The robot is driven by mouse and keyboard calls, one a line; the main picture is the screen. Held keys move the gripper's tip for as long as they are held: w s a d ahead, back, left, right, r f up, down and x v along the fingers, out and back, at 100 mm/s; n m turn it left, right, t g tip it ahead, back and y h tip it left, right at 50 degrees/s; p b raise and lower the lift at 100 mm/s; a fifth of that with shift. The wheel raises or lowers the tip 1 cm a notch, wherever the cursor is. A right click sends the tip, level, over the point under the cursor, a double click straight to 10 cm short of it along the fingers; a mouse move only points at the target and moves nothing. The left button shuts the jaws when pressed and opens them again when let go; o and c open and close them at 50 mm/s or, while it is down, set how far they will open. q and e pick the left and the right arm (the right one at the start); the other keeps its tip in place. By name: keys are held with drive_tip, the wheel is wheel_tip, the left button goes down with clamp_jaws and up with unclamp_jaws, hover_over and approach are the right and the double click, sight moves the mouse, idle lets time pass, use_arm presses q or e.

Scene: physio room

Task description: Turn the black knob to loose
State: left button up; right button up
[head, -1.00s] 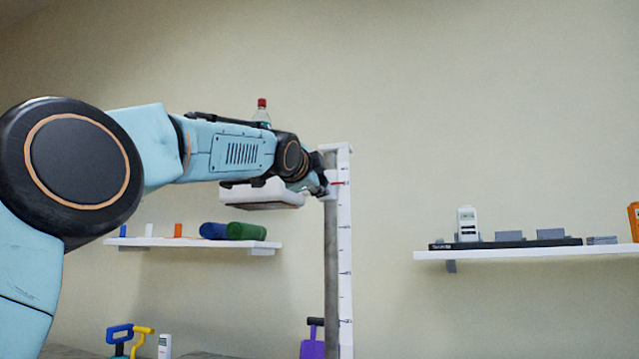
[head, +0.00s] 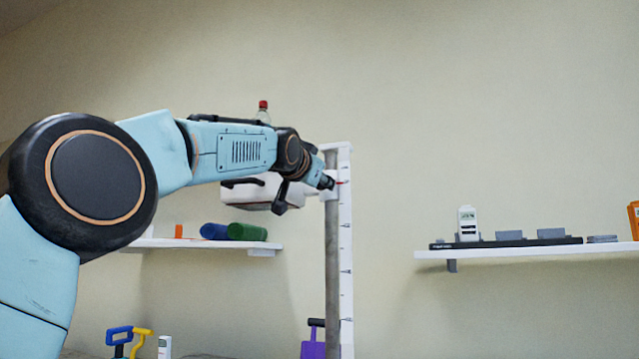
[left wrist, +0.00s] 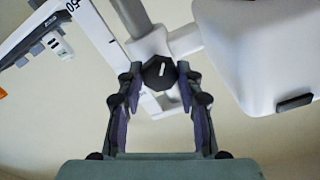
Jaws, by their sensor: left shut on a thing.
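The black knob (left wrist: 152,79) shows in the left wrist view. It is faceted, with a short white line on its face, and sits against a white collar on a grey pole (head: 331,260). My left gripper (left wrist: 158,76) is shut on the knob, with one fingertip on each side. In the head view, my left gripper (head: 326,182) is at the collar near the pole's top, and it hides most of the knob. No marking for loose is readable. My right gripper is in neither view.
A white scale (head: 345,270) with a red pointer runs beside the pole. A white box-shaped head (head: 262,188) is partly behind my left arm. Wall shelves stand left (head: 210,244) and right (head: 530,251), holding small items.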

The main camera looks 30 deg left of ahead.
use_arm(q)
drive_tip(key=shift+n, duration=0.9)
drive_tip(key=o, duration=0.8)
drive_tip(key=shift+c, duration=0.2)
drive_tip(key=o, duration=0.4)
drive_tip(key=shift+s+r, duration=0.1)
drive_tip(key=shift+s, duration=0.15)
drive_tip(key=shift+w, duration=0.2)
